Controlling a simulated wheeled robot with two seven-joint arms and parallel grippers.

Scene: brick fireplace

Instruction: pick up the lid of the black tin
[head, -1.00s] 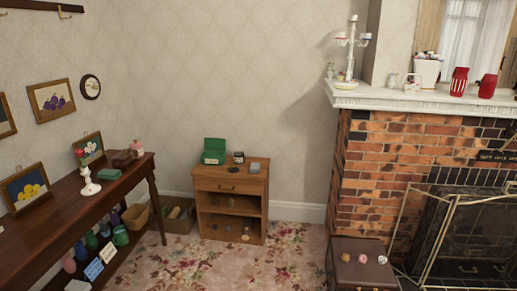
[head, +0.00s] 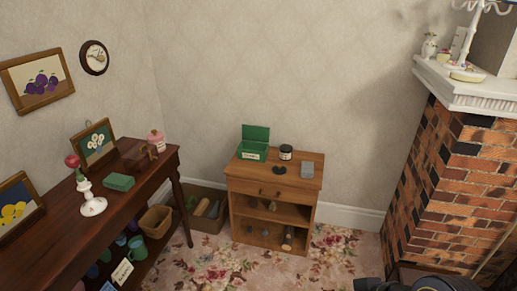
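A small black tin (head: 286,153) with a pale label stands upright on top of the wooden cabinet (head: 300,182), near its back edge. Its top is too small to tell clearly whether a lid is on it. A flat black piece (head: 279,170) lies on the cabinet top in front of the tin; I cannot tell whether it is a lid. A dark part of my own arm shows at the bottom edge, right of the middle. No fingertips of either gripper are in view.
A green box with its lid raised (head: 254,146) stands left of the tin, and a grey block (head: 308,169) lies to the right. A dark table (head: 110,215) is at left, a brick fireplace (head: 455,185) at right. Flowered carpet lies before the cabinet.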

